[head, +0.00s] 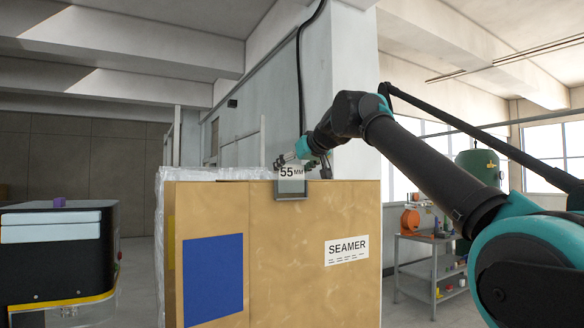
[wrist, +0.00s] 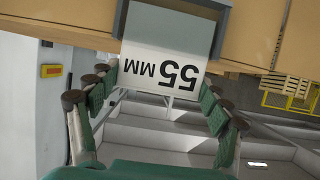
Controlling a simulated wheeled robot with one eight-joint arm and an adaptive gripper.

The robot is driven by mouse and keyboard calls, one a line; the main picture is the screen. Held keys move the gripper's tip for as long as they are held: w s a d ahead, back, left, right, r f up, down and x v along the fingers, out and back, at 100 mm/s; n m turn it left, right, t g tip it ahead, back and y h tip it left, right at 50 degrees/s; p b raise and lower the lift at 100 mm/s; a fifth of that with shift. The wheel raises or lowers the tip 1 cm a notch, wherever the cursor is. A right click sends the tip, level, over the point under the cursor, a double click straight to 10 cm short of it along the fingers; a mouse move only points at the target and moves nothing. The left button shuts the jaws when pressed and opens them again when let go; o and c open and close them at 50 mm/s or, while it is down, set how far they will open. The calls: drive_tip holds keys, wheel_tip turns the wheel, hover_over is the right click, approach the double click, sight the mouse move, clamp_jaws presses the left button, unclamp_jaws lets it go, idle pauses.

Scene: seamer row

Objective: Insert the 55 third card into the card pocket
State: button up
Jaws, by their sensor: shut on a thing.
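The white card (head: 291,172) reads "55 MM" and stands upright at the top of the grey card pocket (head: 291,198). The pocket is on the front of the tan SEAMER cabinet (head: 215,215), near its top edge. In the wrist view the card (wrist: 165,50) appears upside down, and its far end lies within the grey pocket frame (wrist: 224,28). My gripper (wrist: 162,92) is shut on the card, with green finger pads at its two sides. How deep the card sits in the pocket is hard to tell.
A blue panel (head: 213,278) and a SEAMER label (head: 347,251) are on the cabinet front. Clear wrap (head: 160,215) covers the cabinet's left side. A dark machine (head: 58,255) stands at left. A grey workbench (head: 432,262) stands behind at right.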

drive_tip(key=shift+f, duration=0.7)
drive_tip(key=o, duration=0.9)
drive_tip(key=shift+c, duration=0.2)
drive_tip(key=v, duration=1.2)
drive_tip(key=shift+f, duration=0.1)
